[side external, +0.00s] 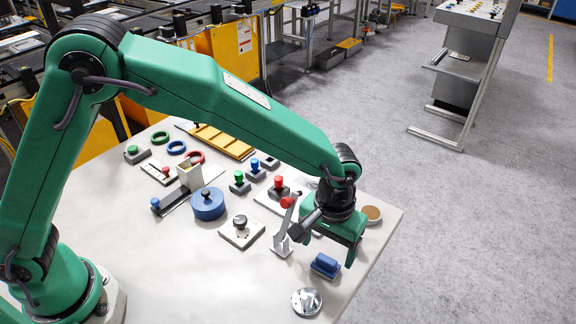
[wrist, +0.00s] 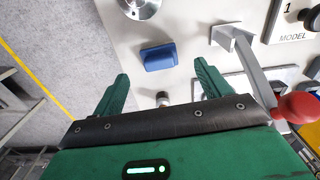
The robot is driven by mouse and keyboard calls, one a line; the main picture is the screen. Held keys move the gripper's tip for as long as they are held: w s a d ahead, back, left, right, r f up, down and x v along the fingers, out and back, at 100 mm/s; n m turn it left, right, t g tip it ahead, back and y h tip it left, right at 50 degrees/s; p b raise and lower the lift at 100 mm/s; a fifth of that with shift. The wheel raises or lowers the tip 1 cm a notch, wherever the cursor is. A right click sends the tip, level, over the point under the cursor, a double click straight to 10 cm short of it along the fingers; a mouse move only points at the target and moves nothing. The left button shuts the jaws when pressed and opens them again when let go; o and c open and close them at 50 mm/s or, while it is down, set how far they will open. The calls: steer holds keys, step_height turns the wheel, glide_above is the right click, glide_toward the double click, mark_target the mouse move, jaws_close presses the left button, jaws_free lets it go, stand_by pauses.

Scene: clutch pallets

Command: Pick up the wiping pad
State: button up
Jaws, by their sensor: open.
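The wiping pad, a blue block with a raised grip (side external: 325,265), lies on the light table near its front right edge. It also shows in the wrist view (wrist: 159,56), just beyond the fingertips and roughly centred between them. My gripper (side external: 328,248) has green fingers and is open and empty above the table, close to the pad. In the wrist view my gripper (wrist: 162,72) has its two fingers spread wide, with bare table between the tips. I cannot tell the exact height of the fingertips above the table.
A grey lever clamp with a red knob (side external: 287,203) stands close to the left of my gripper, an obstacle there. A round metal disc (side external: 306,301) lies near the pad. A brown disc (side external: 371,215) is behind. Bare table (side external: 235,290) lies to the left.

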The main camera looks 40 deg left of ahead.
mark_target(327, 259)
steer(key=shift+f, duration=0.1)
steer(key=shift+f, duration=2.5)
steer(key=shift+c, duration=0.5)
steer(key=c, duration=1)
